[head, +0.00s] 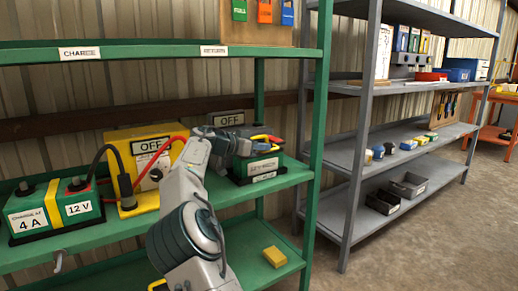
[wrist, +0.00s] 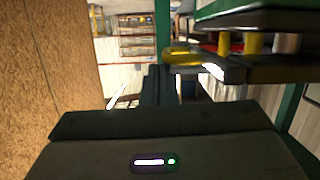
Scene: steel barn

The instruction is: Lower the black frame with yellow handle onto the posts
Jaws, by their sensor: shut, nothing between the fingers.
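The black frame with a yellow handle (head: 266,138) is at the top of a dark, green-banded unit (head: 262,166) on the green rack's middle shelf. In the wrist view the yellow handle (wrist: 183,56) and dark frame (wrist: 235,68) are close to the fingertips. Two yellow posts (wrist: 254,42) and a pale post (wrist: 287,43) show between the frame and a dark green-edged body. I cannot tell whether the frame is seated on them. My gripper (head: 232,143) is shut and empty beside the handle; its dark fingers (wrist: 160,82) show in the wrist view.
A yellow block (head: 274,256) lies on the lower shelf. A green upright (head: 318,120) rises at the right.

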